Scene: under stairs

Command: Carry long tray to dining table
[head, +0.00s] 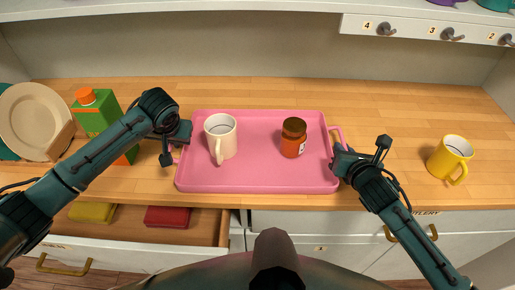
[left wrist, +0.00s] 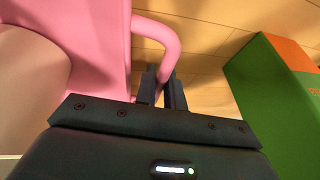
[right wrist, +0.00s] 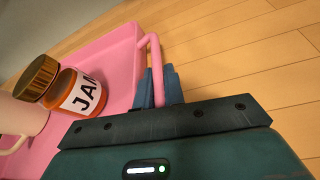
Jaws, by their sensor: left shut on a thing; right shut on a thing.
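The long pink tray (head: 262,178) is on the wooden counter near its front edge. A cream mug (head: 220,137) stands on its left half and a jam jar (head: 293,138) with a brown lid stands right of its middle. My left gripper (head: 174,148) is shut on the tray's left handle, which shows between the fingers in the left wrist view (left wrist: 162,92). My right gripper (head: 338,158) is shut on the right handle, seen between the fingers in the right wrist view (right wrist: 158,88). I cannot tell whether the tray touches the counter.
A green carton (head: 93,118) with an orange cap and a plate (head: 35,120) in a rack stand at the left. A yellow mug (head: 450,158) is at the right. Below the counter at the left, a drawer (head: 120,255) is open, holding a yellow and a red item.

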